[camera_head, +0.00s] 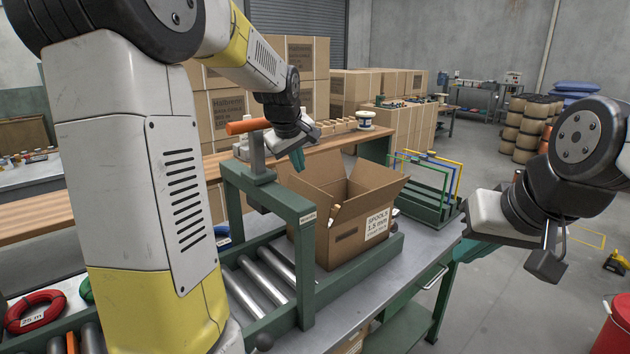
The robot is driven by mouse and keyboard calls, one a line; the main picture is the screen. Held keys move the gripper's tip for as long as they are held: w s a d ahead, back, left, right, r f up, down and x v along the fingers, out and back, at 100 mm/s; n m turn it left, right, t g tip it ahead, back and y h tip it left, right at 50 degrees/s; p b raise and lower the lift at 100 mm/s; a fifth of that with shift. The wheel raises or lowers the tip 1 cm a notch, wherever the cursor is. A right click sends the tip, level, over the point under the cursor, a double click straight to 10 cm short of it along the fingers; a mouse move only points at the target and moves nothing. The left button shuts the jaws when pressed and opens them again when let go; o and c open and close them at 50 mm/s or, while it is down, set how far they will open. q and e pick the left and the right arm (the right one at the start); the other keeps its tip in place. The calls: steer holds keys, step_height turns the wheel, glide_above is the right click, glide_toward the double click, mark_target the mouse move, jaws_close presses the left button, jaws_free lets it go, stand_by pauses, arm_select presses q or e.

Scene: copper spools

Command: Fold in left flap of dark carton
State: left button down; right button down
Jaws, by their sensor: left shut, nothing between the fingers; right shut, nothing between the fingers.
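The brown carton (345,240) stands on the bench at the end of the roller track, with a white "SPOOLS 1.5 mm" label on its right side. Its top is open and its flaps stand up or lean outward. The left flap (308,188) slopes outward beside the green frame. My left gripper (298,161) is shut and empty, with teal fingers pointing down above the carton's back left corner; I cannot tell whether it touches a flap. My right gripper (472,251) is shut and empty, to the right of the carton and apart from it. The carton's inside is mostly hidden.
A green press frame (262,190) with an orange handle stands over the rollers (265,270), close to the carton's left side. A green rack (425,200) with coloured frames stands right of the carton. Stacked boxes (300,70) fill the background.

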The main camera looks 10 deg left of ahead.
mark_target(306, 189)
arm_select(q)
steer(key=x, duration=0.8)
